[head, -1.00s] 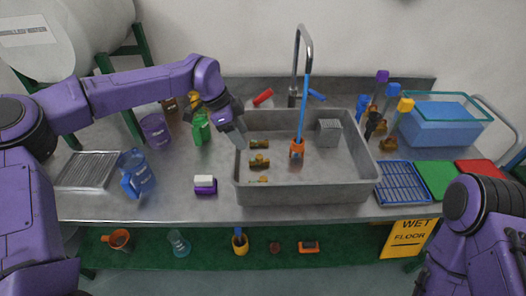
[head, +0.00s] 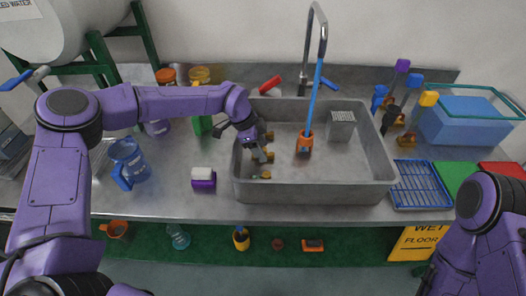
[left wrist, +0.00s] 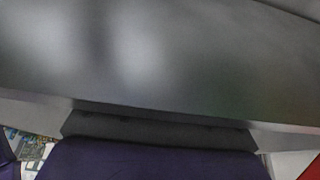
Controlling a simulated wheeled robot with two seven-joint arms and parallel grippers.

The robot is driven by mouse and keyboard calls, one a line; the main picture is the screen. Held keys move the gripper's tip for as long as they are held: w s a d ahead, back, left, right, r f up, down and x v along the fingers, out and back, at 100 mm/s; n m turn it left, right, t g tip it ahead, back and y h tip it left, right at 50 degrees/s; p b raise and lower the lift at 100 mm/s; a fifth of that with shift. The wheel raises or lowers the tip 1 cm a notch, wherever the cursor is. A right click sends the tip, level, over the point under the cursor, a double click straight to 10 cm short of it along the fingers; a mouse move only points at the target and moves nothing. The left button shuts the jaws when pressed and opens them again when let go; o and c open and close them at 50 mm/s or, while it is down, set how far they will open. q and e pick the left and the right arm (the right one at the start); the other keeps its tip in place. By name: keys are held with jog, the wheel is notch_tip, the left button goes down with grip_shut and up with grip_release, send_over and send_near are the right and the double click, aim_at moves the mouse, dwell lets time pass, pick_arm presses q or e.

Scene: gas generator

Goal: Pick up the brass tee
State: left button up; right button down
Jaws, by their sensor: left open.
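Small brass fittings lie at the left side of the grey sink basin (head: 330,192). My left gripper (head: 262,156) is open and reaches down into the basin at this side, over the middle brass fitting (head: 258,160), which it partly hides. This fitting may be the brass tee, but it is too small and covered to be sure. Another brass fitting (head: 264,175) lies just in front of it. I cannot tell whether the fingers touch any fitting.
The basin walls surround my left gripper. A blue jug (head: 128,162) and white-purple block (head: 203,178) stand left.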

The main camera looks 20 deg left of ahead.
pick_arm(q)
jog(key=shift+x, duration=0.9)
jog(key=shift+d+r, duration=0.1)
grip_shut()
